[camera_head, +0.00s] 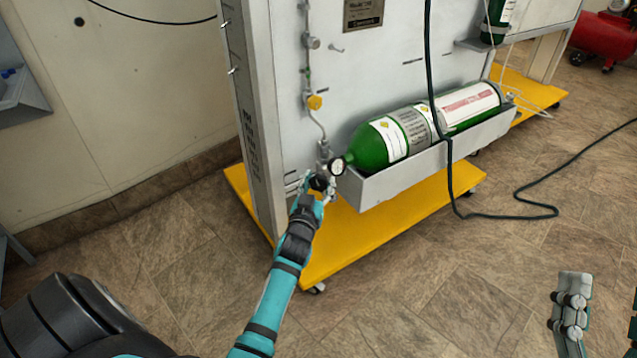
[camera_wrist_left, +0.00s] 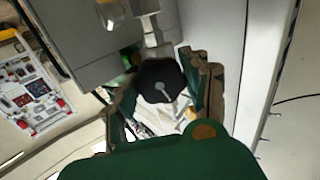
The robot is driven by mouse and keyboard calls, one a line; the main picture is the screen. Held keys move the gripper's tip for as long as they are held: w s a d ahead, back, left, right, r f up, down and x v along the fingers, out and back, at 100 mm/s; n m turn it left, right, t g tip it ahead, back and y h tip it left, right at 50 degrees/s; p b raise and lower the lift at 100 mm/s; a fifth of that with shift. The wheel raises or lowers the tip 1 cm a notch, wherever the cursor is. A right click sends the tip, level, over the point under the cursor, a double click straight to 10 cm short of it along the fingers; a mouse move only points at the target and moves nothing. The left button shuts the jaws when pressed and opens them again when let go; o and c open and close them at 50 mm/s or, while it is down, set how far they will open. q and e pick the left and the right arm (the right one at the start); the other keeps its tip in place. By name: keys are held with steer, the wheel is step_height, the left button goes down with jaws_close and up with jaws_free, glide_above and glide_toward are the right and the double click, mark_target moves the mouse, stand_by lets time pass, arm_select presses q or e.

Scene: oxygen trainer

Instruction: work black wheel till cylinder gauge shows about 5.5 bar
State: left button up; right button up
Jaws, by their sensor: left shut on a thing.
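The black wheel (camera_wrist_left: 161,81) shows from close up in the left wrist view, with a grey mark on its face. In the head view the wheel (camera_head: 318,183) is small and partly covered by my left gripper (camera_head: 314,192), which is shut on it. The cylinder gauge (camera_head: 337,166) is a small round white dial beside the wheel, at the neck of the green cylinder (camera_head: 368,147). The dial is too small to read. My right gripper (camera_head: 570,310) hangs at the lower right, away from everything; its finger state is unclear.
The cylinder lies in a grey tray (camera_head: 400,184) on a wheeled stand with a yellow base (camera_head: 352,240). A dark hose (camera_head: 447,165) hangs before the tray and runs over the floor. A red compressor (camera_head: 603,38) stands at the back right.

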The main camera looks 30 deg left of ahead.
arm_select(q)
steer(key=m+p, duration=0.1)
steer(key=m, duration=0.2)
steer(key=shift+r, duration=0.15)
steer(key=shift+m, duration=0.3)
arm_select(e)
steer(key=w+f+g+h, duration=0.1)
steer(key=w+f+g, duration=0.2)
steer(key=f, duration=0.3)
steer(key=shift+f+g+h, duration=0.15)
steer(key=shift+g+h, duration=0.15)
steer(key=shift+g, duration=0.4)
arm_select(q)
steer(key=o, duration=1.2)
steer(key=shift+c, duration=0.2)
steer(key=v, duration=0.7)
steer(key=shift+s+d, duration=0.15)
steer(key=shift+s, duration=0.05)
